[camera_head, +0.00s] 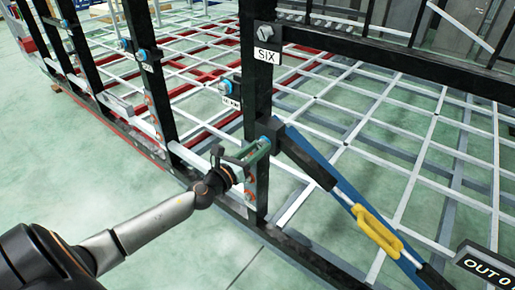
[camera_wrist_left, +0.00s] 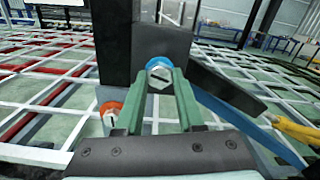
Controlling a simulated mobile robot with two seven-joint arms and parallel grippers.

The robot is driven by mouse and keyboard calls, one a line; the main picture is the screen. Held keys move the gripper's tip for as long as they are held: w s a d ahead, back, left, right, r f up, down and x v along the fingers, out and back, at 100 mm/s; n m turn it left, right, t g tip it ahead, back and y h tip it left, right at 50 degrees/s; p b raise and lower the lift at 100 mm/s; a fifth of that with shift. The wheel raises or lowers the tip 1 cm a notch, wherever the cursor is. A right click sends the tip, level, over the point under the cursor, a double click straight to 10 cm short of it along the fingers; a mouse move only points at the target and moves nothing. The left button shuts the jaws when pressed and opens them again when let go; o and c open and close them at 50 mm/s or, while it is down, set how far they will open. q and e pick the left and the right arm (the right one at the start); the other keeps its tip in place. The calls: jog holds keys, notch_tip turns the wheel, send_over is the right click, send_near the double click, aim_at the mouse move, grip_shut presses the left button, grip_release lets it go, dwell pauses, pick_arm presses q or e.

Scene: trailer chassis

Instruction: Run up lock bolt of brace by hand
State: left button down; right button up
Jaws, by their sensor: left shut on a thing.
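The lock bolt (camera_wrist_left: 159,75), a silver hex head with a blue ring, sits on the dark bracket (camera_wrist_left: 160,42) at the top of the brace. The blue ring also shows in the head view (camera_head: 264,139). My left gripper (camera_head: 257,150) reaches in from the left, and its green fingers are shut on the bolt head, one on each side, in the left wrist view (camera_wrist_left: 159,84). The blue brace (camera_head: 345,187) slopes down to the right from the black post (camera_head: 257,90) and carries a yellow turnbuckle (camera_head: 376,231). My right gripper is not in view.
An orange-ringed bolt (camera_wrist_left: 110,112) sits below and left of the fingers. A "SIX" plate (camera_head: 267,56) and another bolt are higher on the post. White grid bars (camera_head: 380,150) spread behind. Green floor (camera_head: 90,185) is open at left.

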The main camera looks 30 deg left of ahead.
pick_arm(q)
jog(key=shift+s+d+f+m+p, duration=0.15)
jog(key=shift+m+p, duration=0.25)
jog(key=shift+m, duration=1.65)
jog(key=shift+w+a+f+m+p, duration=0.1)
jog(key=shift+m+p, duration=0.3)
jog(key=shift+m, duration=1.65)
jog(key=c, duration=1)
grip_release()
jog(key=shift+s, duration=0.1)
jog(key=o, duration=0.4)
jog(key=shift+r, duration=0.15)
jog(key=shift+c, duration=0.2)
jog(key=shift+o, duration=0.6)
jog(key=shift+s+r, duration=0.1)
